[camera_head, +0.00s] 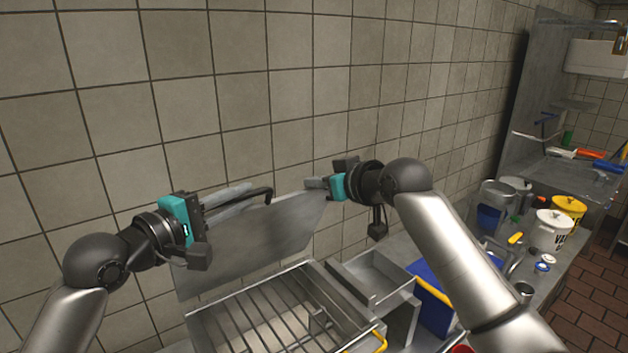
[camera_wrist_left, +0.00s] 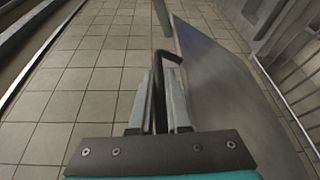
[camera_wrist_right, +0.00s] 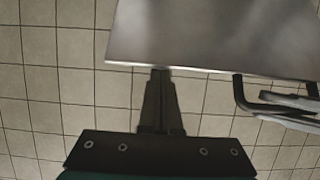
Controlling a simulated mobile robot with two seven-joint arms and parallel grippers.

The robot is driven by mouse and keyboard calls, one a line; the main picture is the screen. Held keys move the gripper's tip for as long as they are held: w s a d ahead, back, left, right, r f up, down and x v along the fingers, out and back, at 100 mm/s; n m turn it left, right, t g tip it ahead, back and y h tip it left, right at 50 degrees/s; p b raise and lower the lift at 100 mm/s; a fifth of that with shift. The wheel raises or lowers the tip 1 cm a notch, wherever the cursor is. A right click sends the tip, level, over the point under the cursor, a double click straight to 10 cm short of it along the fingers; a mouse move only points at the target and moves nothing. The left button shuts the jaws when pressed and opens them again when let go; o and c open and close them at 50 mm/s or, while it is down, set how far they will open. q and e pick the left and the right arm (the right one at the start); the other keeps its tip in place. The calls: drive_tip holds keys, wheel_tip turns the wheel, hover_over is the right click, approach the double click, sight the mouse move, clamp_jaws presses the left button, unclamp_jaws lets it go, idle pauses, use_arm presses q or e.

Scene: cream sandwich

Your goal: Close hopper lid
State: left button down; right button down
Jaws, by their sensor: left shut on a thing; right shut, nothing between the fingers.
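The hopper lid (camera_head: 250,248) is a flat grey metal plate standing raised and tilted behind the hopper (camera_head: 207,322). The hopper is open, with bars across its top. My left gripper (camera_head: 238,198) is shut on the lid's black handle (camera_head: 268,192); the handle runs between its fingers in the left wrist view (camera_wrist_left: 160,70). My right gripper (camera_head: 316,184) is shut and empty near the lid's upper right corner. In the right wrist view its fingertips (camera_wrist_right: 161,80) are at the lid's edge (camera_wrist_right: 215,62); I cannot tell whether they touch it.
A tiled wall (camera_head: 300,90) rises close behind the lid. A small metal tray (camera_head: 372,278) and a blue bin (camera_head: 432,300) stand right of the hopper.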

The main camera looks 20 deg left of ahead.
use_arm(q)
drive_tip(key=shift+a+r, duration=0.25)
drive_tip(key=shift+a, duration=0.05)
drive_tip(key=c, duration=1.3)
unclamp_jaws()
drive_tip(key=o, duration=0.4)
drive_tip(key=shift+d, duration=0.15)
drive_tip(key=shift+s, duration=0.15)
